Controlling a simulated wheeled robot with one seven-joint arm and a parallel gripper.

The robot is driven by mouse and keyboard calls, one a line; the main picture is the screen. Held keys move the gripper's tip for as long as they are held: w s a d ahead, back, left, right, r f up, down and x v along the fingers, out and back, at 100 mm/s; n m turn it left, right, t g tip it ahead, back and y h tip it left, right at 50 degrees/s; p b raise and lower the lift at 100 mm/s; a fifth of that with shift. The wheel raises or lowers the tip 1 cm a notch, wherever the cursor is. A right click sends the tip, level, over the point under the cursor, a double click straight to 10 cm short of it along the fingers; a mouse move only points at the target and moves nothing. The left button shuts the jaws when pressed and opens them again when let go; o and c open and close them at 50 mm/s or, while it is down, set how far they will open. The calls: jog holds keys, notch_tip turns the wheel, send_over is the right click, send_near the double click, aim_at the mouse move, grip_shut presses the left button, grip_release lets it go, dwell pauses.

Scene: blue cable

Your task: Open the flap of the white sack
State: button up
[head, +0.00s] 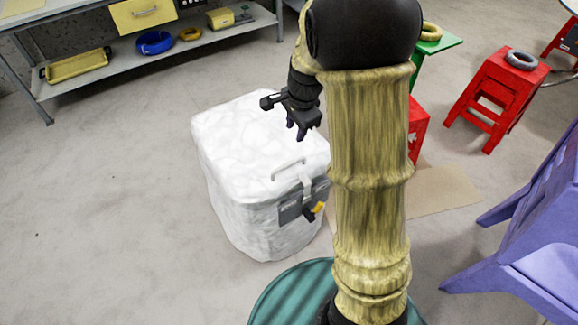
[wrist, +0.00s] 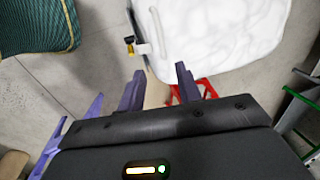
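The white sack (head: 255,150) stands on the floor left of my arm, a bulky, box-like shape with a wrinkled skin. Its top flap (head: 240,120) lies flat and looks closed. A thin white handle (head: 288,168) is on the flap's front right edge, above a grey latch plate (head: 290,210) with a black and yellow piece. My gripper (head: 296,128) is above the far right part of the flap, touching nothing that I can see.
A red stool (head: 500,88) with a grey ring stands at the right. A purple chair (head: 530,240) is at the lower right. A shelf bench (head: 150,58) with a yellow tray and a blue cable coil runs along the back left. The floor left of the sack is clear.

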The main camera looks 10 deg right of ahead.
aim_at(288, 164)
jog(key=w+f+b, duration=0.1)
jog(key=f, duration=0.4)
jog(key=w+f+b, duration=0.1)
jog(key=f, duration=0.5)
jog(key=w+a+f+b, duration=0.1)
jog(key=f, duration=0.5)
jog(key=shift+w+b, duration=0.1)
jog(key=shift+b, duration=0.2)
jog(key=shift+c, duration=0.2)
grip_shut()
